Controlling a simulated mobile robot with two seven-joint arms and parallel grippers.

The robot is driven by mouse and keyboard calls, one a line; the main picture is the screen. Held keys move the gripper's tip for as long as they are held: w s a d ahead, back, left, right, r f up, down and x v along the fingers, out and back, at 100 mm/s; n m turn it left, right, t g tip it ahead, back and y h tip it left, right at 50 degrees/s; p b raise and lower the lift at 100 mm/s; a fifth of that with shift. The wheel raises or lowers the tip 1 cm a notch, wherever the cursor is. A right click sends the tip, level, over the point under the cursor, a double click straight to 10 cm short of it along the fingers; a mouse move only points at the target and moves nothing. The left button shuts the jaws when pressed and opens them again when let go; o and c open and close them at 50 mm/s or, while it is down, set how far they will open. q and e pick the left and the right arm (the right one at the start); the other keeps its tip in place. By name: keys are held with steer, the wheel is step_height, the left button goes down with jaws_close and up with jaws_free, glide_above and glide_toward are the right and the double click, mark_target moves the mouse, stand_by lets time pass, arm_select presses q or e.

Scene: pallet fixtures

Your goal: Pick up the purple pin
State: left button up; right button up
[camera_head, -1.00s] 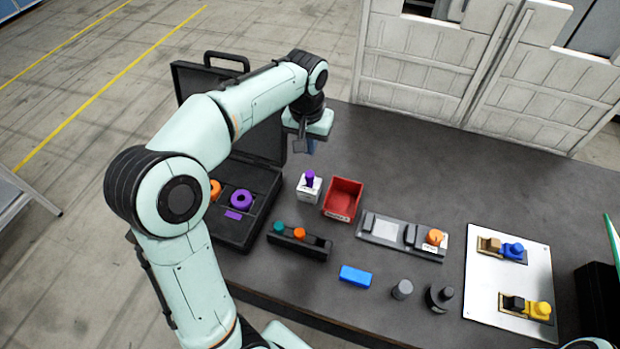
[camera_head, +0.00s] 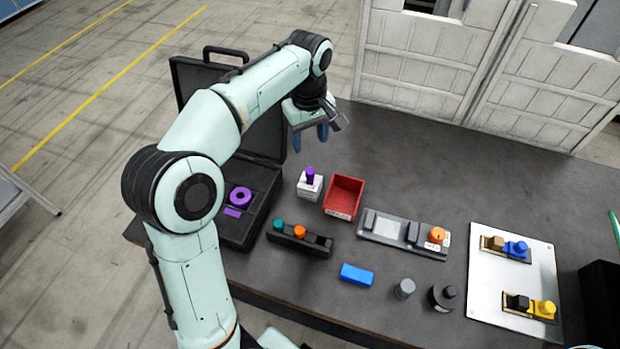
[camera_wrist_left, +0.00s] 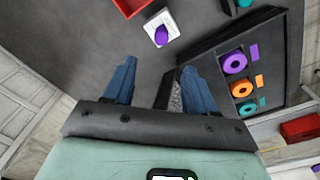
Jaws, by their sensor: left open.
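The purple pin (camera_head: 310,175) stands upright in a small white block (camera_head: 310,187) on the dark table, between the black case and the red bin. In the left wrist view the purple pin (camera_wrist_left: 161,36) and its white block (camera_wrist_left: 168,22) lie ahead of the fingers. My left gripper (camera_head: 309,138) is above the table behind the pin, apart from it. In the left wrist view its two blue fingers (camera_wrist_left: 158,75) are spread with nothing between them. My right gripper is not in view.
The open black case (camera_head: 255,215) with a purple ring (camera_head: 240,197) is left of the pin. A red bin (camera_head: 344,197) stands close on its right. A dark rack (camera_head: 300,240) with teal and orange pegs is in front. The table behind the bin is clear.

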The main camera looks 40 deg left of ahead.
arm_select(q)
steer(key=n, duration=0.5)
steer(key=b, duration=0.2)
glide_above(310, 170)
steer(key=shift+g, duration=0.3)
steer(key=f, duration=0.6)
steer(key=shift+s+f, duration=0.3)
steer(key=shift+f, duration=0.05)
steer(key=shift+w+f+b, duration=0.2)
steer(key=shift+f+b, duration=0.3)
steer(key=shift+f, duration=2.5)
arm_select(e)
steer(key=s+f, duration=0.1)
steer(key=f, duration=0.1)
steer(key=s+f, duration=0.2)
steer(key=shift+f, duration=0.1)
arm_select(q)
steer(key=shift+c, duration=0.3)
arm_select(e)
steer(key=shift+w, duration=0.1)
arm_select(q)
jaws_close()
